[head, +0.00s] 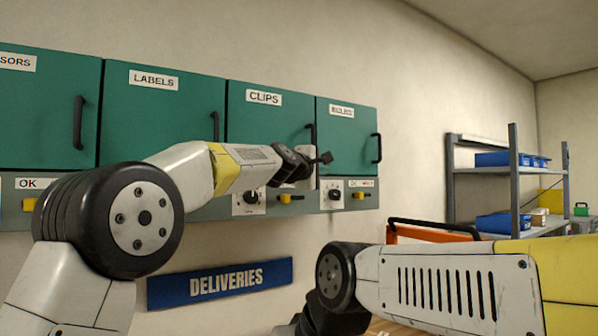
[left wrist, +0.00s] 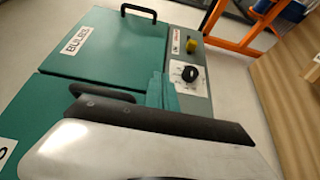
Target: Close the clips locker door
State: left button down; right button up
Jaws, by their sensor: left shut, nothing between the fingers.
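The green clips locker door (head: 265,118) carries a CLIPS label and sits between the labels door and the bulbs door. In the head view it looks flush or nearly flush with its neighbours; a small gap cannot be ruled out. Its dark handle (head: 311,132) is at its right edge, partly hidden lower down by my gripper. My left gripper (head: 324,158) is shut and empty, in front of the door's lower right corner. Whether it touches the door cannot be told. In the left wrist view a dark bar and pale part of my arm cover much of the clips door. My right gripper is out of view.
The bulbs door (head: 345,140) is shut, with its handle (head: 377,148) at the right. Knobs and yellow latches line the panel (head: 225,205) below the doors. A DELIVERIES sign (head: 220,283) is lower on the wall. A shelf rack (head: 514,180) and orange frame (head: 430,234) stand right.

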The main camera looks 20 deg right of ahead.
pick_arm(q)
jog(key=s+d, duration=0.1)
jog(key=s, duration=0.7)
jog(key=shift+d, duration=0.35)
